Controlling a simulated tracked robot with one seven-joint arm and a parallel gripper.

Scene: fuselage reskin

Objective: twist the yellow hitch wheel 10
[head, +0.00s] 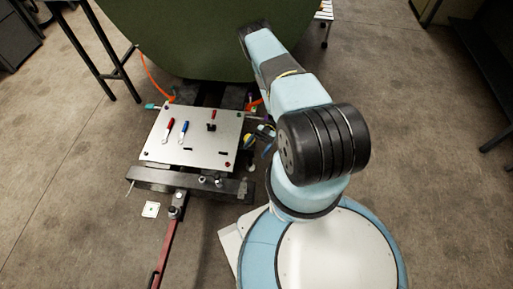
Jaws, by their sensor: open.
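A small yellow patch (248,139), which may be the hitch wheel, shows just right of the metal plate, low beside my arm. It is too small to make out its shape or how it is turned. A blue part (268,150) and dark parts crowd close to it. My arm rises from my base, passes over the right side of the work area and bends at the far top. The rest of the arm is hidden beneath it, and I cannot make out my gripper or whether anything touches the yellow patch.
The metal plate (205,150) carries a red-handled tool, a blue-handled tool and small knobs. A dark beam (165,182) and red bar (168,245) lie in front. A large green curved panel (180,45) stands behind. Open floor lies left and right.

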